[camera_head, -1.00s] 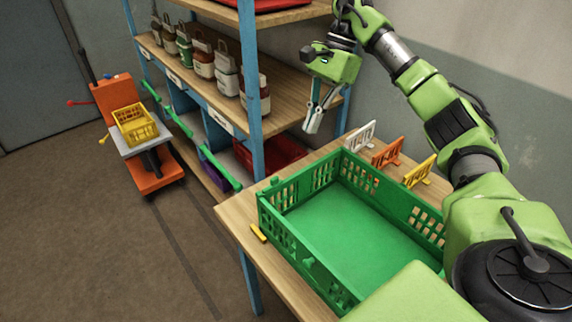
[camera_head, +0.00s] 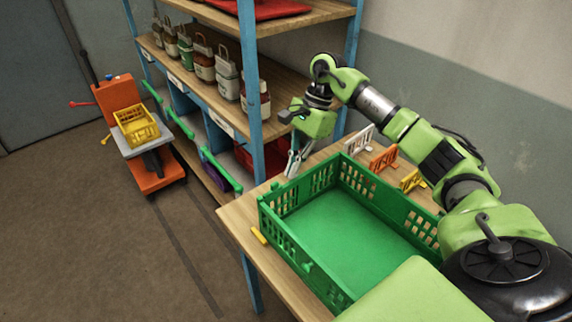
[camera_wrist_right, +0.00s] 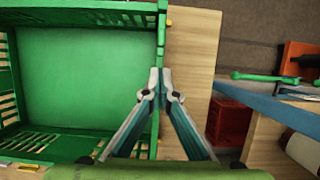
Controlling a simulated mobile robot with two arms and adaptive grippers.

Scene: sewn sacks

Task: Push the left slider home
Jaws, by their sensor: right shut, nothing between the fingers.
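The green crate (camera_head: 338,290) stands on the wooden table; it also shows in the wrist view (camera_wrist_right: 80,143). A small yellow piece (camera_head: 259,236) sticks out low beside its left wall; this looks like the left slider. It shows as a small yellow spot beside the crate wall in the wrist view (camera_wrist_right: 169,23). My right gripper (camera_head: 291,172) is shut and empty, pointing down near the crate's far left corner. In the wrist view its fingertips (camera_wrist_right: 160,80) overlap the crate's rim, apart from the yellow piece. My left gripper is not in view.
White, orange and yellow small gates (camera_head: 383,160) stand behind the crate. A shelf with several bottles (camera_head: 205,66) and a blue post (camera_head: 250,90) is close to my right gripper. An orange cart (camera_head: 120,97) with a yellow crate (camera_head: 137,124) stands left.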

